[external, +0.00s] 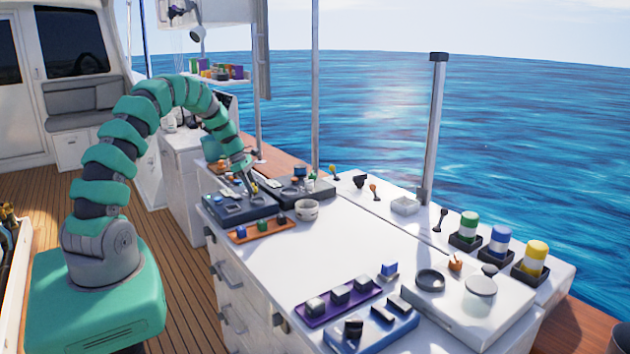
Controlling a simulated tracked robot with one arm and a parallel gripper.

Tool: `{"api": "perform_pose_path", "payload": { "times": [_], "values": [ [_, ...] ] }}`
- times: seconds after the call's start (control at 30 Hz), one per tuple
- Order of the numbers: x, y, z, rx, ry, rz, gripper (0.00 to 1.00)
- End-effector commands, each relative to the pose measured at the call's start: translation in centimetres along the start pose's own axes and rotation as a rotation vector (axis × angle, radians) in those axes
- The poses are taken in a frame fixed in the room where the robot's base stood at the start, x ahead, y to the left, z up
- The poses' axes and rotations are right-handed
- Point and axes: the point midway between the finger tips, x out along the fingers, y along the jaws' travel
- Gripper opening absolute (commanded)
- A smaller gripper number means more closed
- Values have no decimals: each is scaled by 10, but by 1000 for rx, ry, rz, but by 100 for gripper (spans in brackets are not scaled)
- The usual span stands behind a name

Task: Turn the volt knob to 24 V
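My green and dark grey arm arches over to the white counter (270,265). My gripper (248,188) points down just above or at a dark panel (226,216) at the counter's left end. Small pale and bluish parts sit on this panel. A second dark panel (312,190) lies just right of it, with small parts on top. I cannot tell which part is the volt knob, and no 24 V marking is readable. The gripper's fingers are too small to tell whether they are open or touching anything.
An orange tray (240,238) with small coloured blocks and a white bowl (306,210) sit close to the dark panel. A purple tray (318,318), a blue-grey panel (375,338) and coloured jars (500,240) stand further right. The counter's middle is clear.

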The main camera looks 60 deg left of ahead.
Motion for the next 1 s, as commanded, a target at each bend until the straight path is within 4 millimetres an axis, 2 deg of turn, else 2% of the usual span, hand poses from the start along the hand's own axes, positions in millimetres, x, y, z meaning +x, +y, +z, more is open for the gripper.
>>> {"api": "perform_pose_path", "payload": {
  "times": [0.47,1.0],
  "values": [
    [1,1,0,58,0,-24,10],
    [2,4,0,469,0,-193,10]
  ]
}}
